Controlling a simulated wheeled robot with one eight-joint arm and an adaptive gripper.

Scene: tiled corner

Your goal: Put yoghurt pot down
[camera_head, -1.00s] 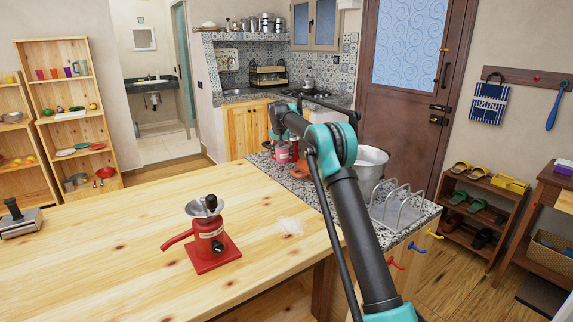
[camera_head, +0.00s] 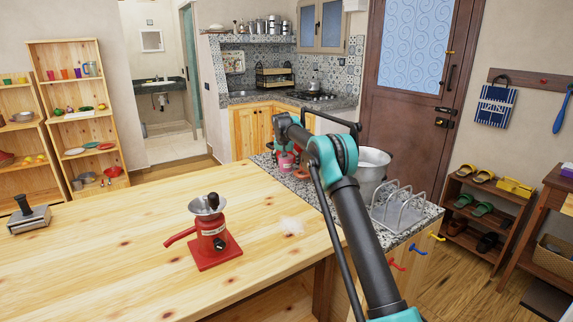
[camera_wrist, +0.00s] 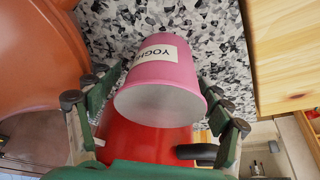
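The yoghurt pot (camera_wrist: 165,75) is pink with a white label and a pale round end facing the wrist camera. It lies between the two fingers of my gripper (camera_wrist: 162,85), both pads close against its sides. In the wrist view the speckled counter is behind it; I cannot tell whether its base touches the counter. In the head view the pink pot (camera_head: 286,161) shows small at the counter's left side, below the end of my arm, and the fingers are hard to make out there.
A red item (camera_wrist: 145,138) with a dark handle and an orange vessel (camera_wrist: 35,50) are close by the pot. A metal cooking pot (camera_head: 372,165) and a wire rack (camera_head: 398,208) stand on the speckled counter (camera_head: 428,212). A red grinder (camera_head: 212,238) stands on the wooden table (camera_head: 110,255).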

